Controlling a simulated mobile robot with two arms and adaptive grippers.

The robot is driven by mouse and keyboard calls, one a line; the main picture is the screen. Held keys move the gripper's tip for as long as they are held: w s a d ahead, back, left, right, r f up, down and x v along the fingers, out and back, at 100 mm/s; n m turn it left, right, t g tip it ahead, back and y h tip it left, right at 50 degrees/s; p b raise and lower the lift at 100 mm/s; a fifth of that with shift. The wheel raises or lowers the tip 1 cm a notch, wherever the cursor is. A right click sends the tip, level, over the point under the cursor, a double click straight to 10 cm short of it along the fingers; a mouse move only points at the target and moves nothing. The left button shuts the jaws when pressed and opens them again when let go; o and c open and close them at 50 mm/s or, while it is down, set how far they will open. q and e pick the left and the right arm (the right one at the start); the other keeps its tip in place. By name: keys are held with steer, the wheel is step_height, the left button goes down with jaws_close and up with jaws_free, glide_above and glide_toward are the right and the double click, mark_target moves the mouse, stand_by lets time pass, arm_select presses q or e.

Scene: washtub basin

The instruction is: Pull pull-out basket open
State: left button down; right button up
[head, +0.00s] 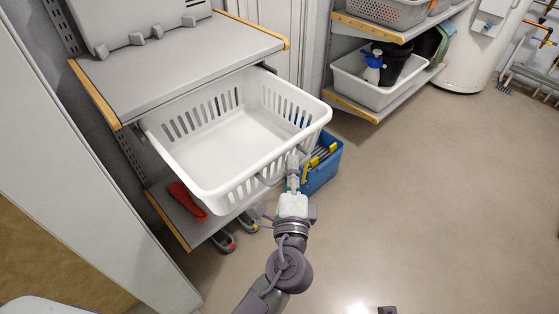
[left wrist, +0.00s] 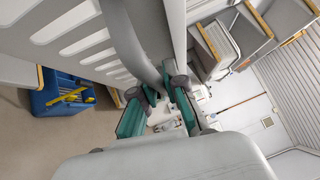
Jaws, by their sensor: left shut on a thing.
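The white pull-out basket (head: 235,140) with slotted sides hangs on rails under a grey shelf. It stands well out from the shelf and looks empty inside. My left gripper (head: 293,172) is at the basket's front rim, towards its right end. In the left wrist view, the teal-padded fingers of my left gripper (left wrist: 165,95) are shut on the rim of the basket (left wrist: 75,35), one on each side of it. The exact contact is partly hidden by the rim. My right gripper is not in view.
A blue toolbox (head: 322,168) stands on the floor just behind my left gripper. A lower shelf (head: 205,228) holds a red object (head: 187,198), with shoes (head: 235,235) beside it. Another rack with a white bin (head: 375,92) stands at the back. The floor at right is clear.

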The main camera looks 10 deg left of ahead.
arm_select(q)
steer(key=shift+s+d, duration=0.1)
steer(key=shift+d, duration=0.1)
steer(key=c, duration=1.2)
jaws_free()
steer(key=s+d+f, duration=0.1)
steer(key=s, duration=1.1)
steer(key=shift+d+f, duration=0.15)
steer(key=shift+f, duration=0.15)
steer(key=shift+w, duration=0.1)
